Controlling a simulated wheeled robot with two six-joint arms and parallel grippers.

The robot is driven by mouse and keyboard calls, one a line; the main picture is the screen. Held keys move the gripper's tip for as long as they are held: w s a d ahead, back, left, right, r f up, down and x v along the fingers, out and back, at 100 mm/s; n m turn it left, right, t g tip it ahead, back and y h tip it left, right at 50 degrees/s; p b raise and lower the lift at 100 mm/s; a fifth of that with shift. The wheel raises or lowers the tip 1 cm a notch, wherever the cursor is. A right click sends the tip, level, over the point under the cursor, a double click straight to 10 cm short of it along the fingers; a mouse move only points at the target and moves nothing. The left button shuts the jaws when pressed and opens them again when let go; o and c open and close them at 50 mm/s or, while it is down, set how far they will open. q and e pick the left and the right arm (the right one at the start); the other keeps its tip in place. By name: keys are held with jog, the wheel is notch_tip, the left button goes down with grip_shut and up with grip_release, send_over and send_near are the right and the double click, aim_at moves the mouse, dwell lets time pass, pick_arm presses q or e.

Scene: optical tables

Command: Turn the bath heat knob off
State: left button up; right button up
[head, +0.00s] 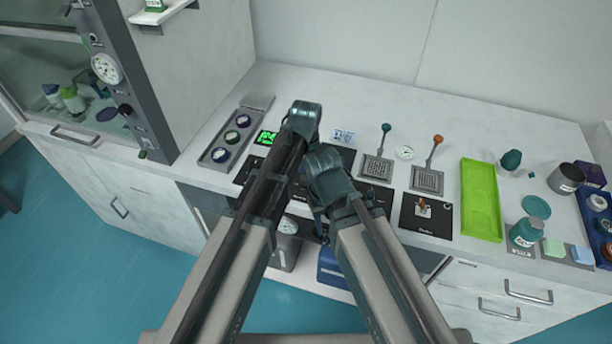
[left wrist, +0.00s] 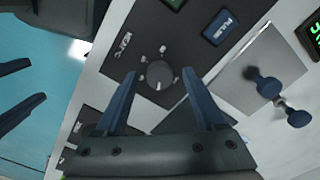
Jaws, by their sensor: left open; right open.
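A round dark grey knob (left wrist: 158,74) with small pale marks around it sits on a dark panel (left wrist: 135,30) in the left wrist view. Its label is too blurred to read, so I cannot tell for sure that it is the bath heat knob. My left gripper (left wrist: 160,72) is open, with one finger on each side of the knob in the picture; I cannot tell whether they touch it. My right gripper (left wrist: 37,80) is open and empty at the left of that view. In the head view my arms hide the knob and most of the panel.
Beside the panel knob are a blue button (left wrist: 221,27) and a metal plate (left wrist: 243,73). On the bench are a green tray (head: 481,200), a teal lever (head: 385,130), an orange lever (head: 437,140) and a tray of round jars (head: 215,155). A cabinet stands at the left.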

pick_arm(q)
grip_shut()
jog(key=shift+n, duration=0.3)
jog(key=n, duration=0.5)
jog(key=shift+n, duration=0.3)
jog(key=n, duration=0.5)
jog(key=shift+n, duration=0.3)
dwell(0.5)
grip_release()
